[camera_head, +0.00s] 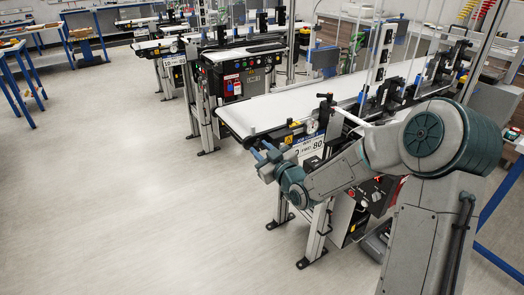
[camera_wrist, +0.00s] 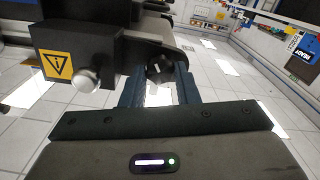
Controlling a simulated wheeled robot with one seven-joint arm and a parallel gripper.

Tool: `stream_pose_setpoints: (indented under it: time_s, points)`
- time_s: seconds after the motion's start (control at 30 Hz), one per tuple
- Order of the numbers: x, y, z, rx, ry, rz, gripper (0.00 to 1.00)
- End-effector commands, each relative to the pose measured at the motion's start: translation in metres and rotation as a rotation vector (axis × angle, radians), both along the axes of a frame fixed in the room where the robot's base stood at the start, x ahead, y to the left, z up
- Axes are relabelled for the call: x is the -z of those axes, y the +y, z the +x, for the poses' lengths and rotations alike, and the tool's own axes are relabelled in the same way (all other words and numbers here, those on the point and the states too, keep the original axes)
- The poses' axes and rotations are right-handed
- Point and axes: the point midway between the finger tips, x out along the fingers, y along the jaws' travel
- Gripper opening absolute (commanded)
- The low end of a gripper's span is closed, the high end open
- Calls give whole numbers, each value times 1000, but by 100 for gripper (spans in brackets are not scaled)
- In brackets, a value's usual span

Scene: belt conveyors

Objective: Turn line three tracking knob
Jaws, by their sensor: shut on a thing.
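The tracking knob (camera_wrist: 159,68) is a small black knob with a pale mark, in the middle of the wrist view. My gripper (camera_wrist: 158,84) has its two dark blue fingers on either side of the knob and is shut on it. In the head view, my gripper (camera_head: 262,156) is at the near end of the closest conveyor (camera_head: 250,118), just below its white belt. The knob cannot be made out in the head view. A dark block with a yellow warning label (camera_wrist: 58,65) and a silver round-headed screw (camera_wrist: 86,80) sits left of the knob in the wrist view.
A white and blue number sign (camera_head: 308,147) hangs on the conveyor's side close to my gripper. The conveyor's legs (camera_head: 318,235) stand below. More conveyors (camera_head: 240,52) run behind. The floor (camera_head: 120,190) to the left is clear, up to blue-legged tables (camera_head: 22,85).

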Motion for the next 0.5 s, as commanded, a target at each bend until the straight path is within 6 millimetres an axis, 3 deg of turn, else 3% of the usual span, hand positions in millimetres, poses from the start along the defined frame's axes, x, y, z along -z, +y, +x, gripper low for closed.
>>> stream_pose_setpoints:
  time_s: [0.5]
  points:
    - [1,0,0,-1,124,181,5]
